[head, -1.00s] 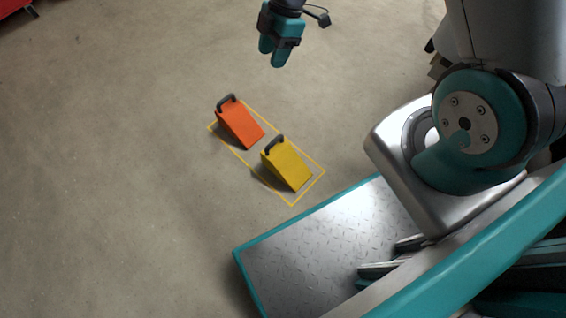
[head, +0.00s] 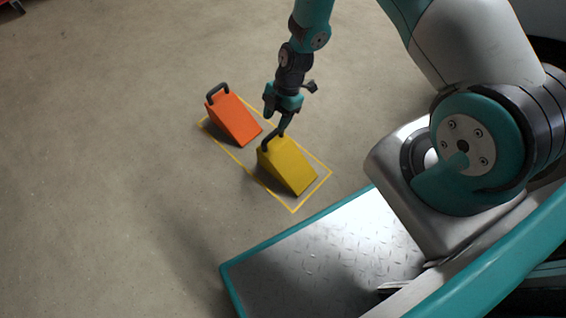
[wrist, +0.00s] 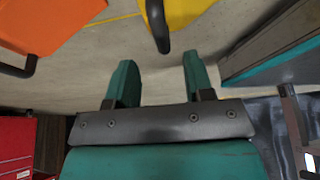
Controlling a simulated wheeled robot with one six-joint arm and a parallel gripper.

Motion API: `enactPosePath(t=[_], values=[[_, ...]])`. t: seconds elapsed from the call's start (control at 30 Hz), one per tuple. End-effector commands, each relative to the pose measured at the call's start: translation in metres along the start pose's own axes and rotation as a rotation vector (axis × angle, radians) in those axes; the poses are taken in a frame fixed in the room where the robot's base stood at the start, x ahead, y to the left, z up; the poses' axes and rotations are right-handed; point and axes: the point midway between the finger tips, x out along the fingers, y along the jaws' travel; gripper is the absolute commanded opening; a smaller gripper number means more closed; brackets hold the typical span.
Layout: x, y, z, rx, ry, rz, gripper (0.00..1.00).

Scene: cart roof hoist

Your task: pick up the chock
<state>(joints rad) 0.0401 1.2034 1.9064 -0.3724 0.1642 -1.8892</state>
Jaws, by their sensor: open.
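A yellow wedge chock (head: 288,166) with a black handle (head: 271,139) stands on the floor inside a yellow outline. An orange chock (head: 234,120) with a similar handle is up and to its left. My gripper (head: 276,121) is open and empty, close by the yellow chock's handle in the head view. In the wrist view its two teal fingers (wrist: 160,68) are spread apart. There the yellow chock (wrist: 182,14) and its handle are beyond the fingertips, roughly in line with the gap. The orange chock (wrist: 48,22) is at the upper left.
A metal tread-plate platform (head: 320,262) with a teal edge lies below and right of the chocks. The wrist view shows a red object (wrist: 17,147) at lower left. The floor (head: 100,130) left of the chocks is clear.

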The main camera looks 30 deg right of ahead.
Motion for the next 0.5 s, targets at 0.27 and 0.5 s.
enactPosePath(t=[0.27, 0.5], values=[[0.020, 0.000, 0.001, 0.000, 0.000, 0.001, 0.48], [0.050, -0.002, 0.006, 0.000, 0.000, 0.000, 0.48]])
